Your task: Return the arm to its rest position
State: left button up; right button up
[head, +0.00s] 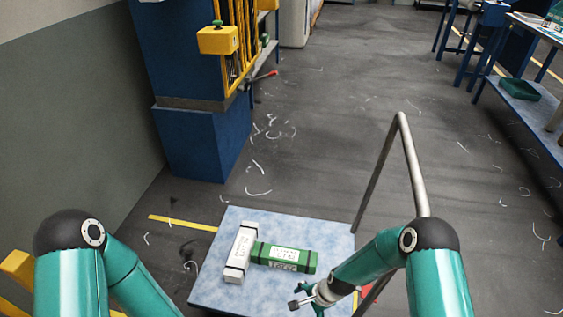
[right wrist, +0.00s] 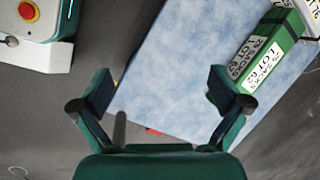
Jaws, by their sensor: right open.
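My right gripper (head: 308,298) hangs low near the front edge of the pale blue table top (head: 215,286), below and right of the bundles. In the right wrist view my right gripper (right wrist: 165,92) is open, with nothing between its fingers and the table top (right wrist: 165,75) and floor beyond. A green bundle (head: 283,257) with a white label and dark bands lies on the table. A white bundle (head: 240,252) with dark bands lies at its left end. The green bundle also shows in the right wrist view (right wrist: 262,48), right of the fingers. My left gripper is out of the picture.
A grey metal rail (head: 414,165) rises at the table's right side. A blue cabinet with a yellow frame (head: 217,40) stands at the back left, near a grey wall. Blue workbenches (head: 520,95) stand at the far right. The floor between is open, with scattered white strands.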

pick_arm(q)
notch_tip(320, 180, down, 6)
jog(key=b, duration=0.5)
pick_arm(e)
jog(key=s+d+n, duration=0.4)
jog(key=s+n, duration=0.6)
jog(key=s, duration=0.5)
pick_arm(q)
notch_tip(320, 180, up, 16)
jog(key=p, duration=1.6)
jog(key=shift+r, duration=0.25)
pick_arm(e)
notch_tip(320, 180, up, 17)
jog(key=s+n, duration=0.1)
jog(key=shift+d+f, duration=0.2)
jog(key=shift+d, duration=0.25)
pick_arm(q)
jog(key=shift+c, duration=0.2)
pick_arm(e)
jog(key=shift+f, duration=0.1)
jog(key=shift+c, duration=0.2)
